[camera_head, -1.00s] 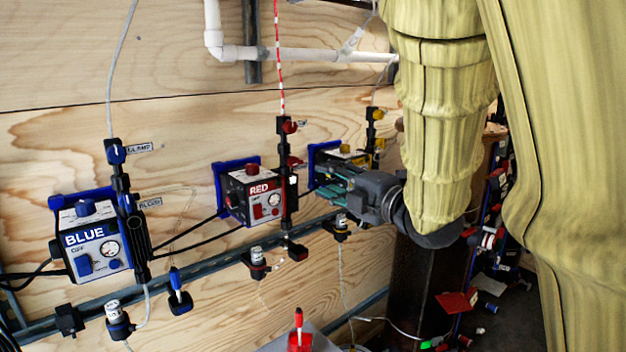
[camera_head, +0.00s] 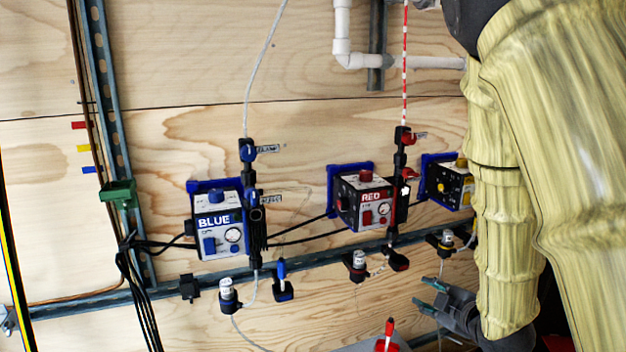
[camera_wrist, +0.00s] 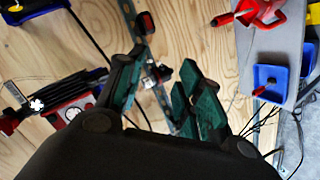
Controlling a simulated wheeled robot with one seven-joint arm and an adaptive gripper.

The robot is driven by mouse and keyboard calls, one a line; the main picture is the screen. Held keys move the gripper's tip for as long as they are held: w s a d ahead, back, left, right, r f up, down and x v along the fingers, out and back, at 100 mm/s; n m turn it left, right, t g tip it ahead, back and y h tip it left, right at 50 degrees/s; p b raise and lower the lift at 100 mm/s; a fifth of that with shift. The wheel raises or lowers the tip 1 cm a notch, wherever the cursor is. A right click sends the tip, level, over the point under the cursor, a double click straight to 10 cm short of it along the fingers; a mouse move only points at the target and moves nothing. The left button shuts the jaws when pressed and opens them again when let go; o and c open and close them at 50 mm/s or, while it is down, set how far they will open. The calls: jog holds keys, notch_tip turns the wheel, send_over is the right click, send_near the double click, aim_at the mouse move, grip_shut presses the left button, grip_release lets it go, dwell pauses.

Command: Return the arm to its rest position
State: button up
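My arm, in a yellow cover, fills the right side of the head view. My gripper (camera_head: 430,296) hangs at its lower end, below the wall-mounted boxes and apart from them. In the wrist view my gripper (camera_wrist: 158,88) shows two green-padded fingers spread apart. Nothing is held between them; plywood and a rail show behind.
The plywood wall carries a blue box (camera_head: 217,229), a red box (camera_head: 364,204) and a partly hidden yellow box (camera_head: 447,184). A metal rail (camera_head: 325,256) with small fittings runs below. A grey table (camera_wrist: 268,70) holds a blue tray (camera_wrist: 268,82) and a red holder (camera_wrist: 262,14).

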jog(key=s+f+m+g+h+p, duration=0.1)
jog(key=s+f+m+g, duration=0.1)
jog(key=s+f, duration=0.35)
jog(key=s+f+m+g+p, duration=0.1)
jog(key=s+f+m+g, duration=0.15)
jog(key=f, duration=0.65)
jog(key=s+f+m+g+h+p, duration=0.1)
jog(key=s+f+m, duration=0.2)
jog(key=s+f, duration=0.35)
jog(key=s+a+f+m+g+p, duration=0.1)
jog(key=s+a+f+m+g, duration=0.1)
jog(key=s+f, duration=0.5)
jog(key=s+a+f+m+g+p, duration=0.1)
jog(key=s+f+m+g, duration=0.3)
jog(key=s, duration=1.1)
notch_tip(320, 180, down, 3)
jog(key=shift+s+a+f+g+p, duration=0.2)
jog(key=shift+s+a+g+p, duration=0.25)
jog(key=shift+g, duration=0.2)
jog(key=shift+w+m, duration=0.15)
jog(key=shift+m, duration=0.1)
